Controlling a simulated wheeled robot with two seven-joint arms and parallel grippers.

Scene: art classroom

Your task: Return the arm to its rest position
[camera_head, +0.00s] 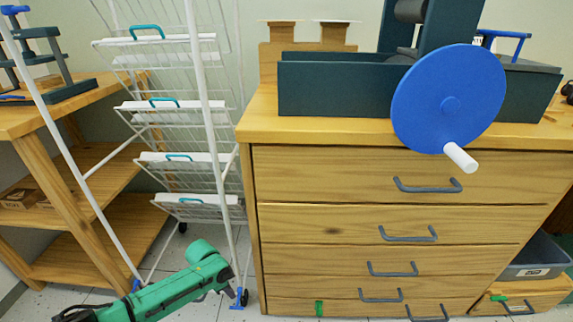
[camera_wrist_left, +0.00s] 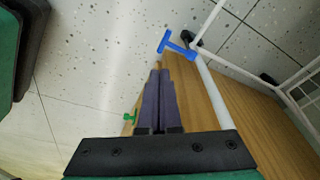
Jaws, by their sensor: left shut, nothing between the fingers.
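My left arm (camera_head: 165,292), green, reaches in low from the left in the head view, above the floor in front of the drying rack. I cannot make out its fingertips there. In the left wrist view my left gripper (camera_wrist_left: 159,74) has its two dark fingers side by side, shut and empty. Beyond the fingers lie the wooden drawer cabinet (camera_wrist_left: 190,95), a blue foot (camera_wrist_left: 176,46) of the rack and the speckled floor. My right gripper is not in view.
The white wire rack (camera_head: 205,110) stands left of the cabinet (camera_head: 330,175), close to my arm. A press with a blue wheel (camera_head: 430,85) stands on the cabinet. A wooden shelf table (camera_head: 25,125) is at the left. A grey bin (camera_head: 540,262) is at the lower right.

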